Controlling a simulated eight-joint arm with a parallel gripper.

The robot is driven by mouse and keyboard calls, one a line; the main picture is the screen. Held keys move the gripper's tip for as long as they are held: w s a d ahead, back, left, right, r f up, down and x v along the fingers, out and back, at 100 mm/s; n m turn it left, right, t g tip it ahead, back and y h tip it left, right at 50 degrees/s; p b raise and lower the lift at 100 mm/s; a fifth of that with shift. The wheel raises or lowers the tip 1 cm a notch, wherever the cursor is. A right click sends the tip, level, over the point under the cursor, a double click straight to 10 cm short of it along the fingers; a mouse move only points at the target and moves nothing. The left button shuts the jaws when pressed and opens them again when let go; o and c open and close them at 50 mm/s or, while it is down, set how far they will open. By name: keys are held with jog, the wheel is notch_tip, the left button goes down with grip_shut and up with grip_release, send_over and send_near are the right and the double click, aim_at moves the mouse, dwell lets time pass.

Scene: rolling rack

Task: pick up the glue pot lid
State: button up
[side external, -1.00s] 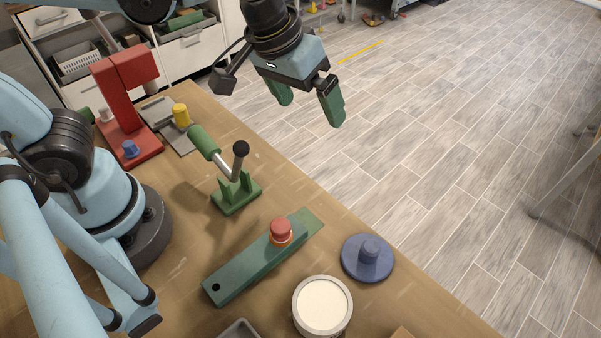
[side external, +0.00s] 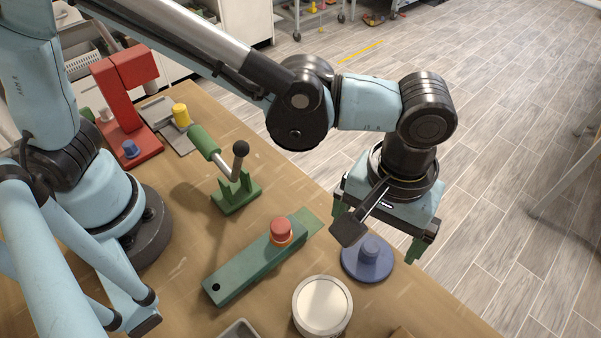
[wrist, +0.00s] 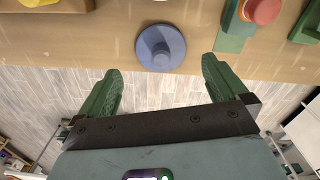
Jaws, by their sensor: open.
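The glue pot lid appears to be the blue disc with a raised knob (side external: 367,262), lying flat near the table's edge. In the wrist view the blue lid (wrist: 160,47) lies beyond my fingertips, roughly centred between them. My gripper (side external: 376,234) is open and empty, above and behind the lid in the side view, its fingers pointing down. In the wrist view its two green fingers (wrist: 161,68) are wide apart. An open round pot with a cream top (side external: 323,306) stands left of and nearer the camera than the lid.
A green bar with a red button (side external: 281,232) lies left of the lid. A green toggle clamp (side external: 236,190) and a red press (side external: 125,105) stand farther back. The table's edge (side external: 452,305) runs close past the lid, with open floor beyond.

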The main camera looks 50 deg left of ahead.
aim_at(371, 248)
jog(key=shift+w+f, duration=0.2)
jog(key=shift+f, duration=1.75)
jog(key=shift+w+f, duration=0.2)
jog(key=shift+f, duration=1.7)
jog(key=c, duration=0.8)
jog(key=shift+r, duration=0.1)
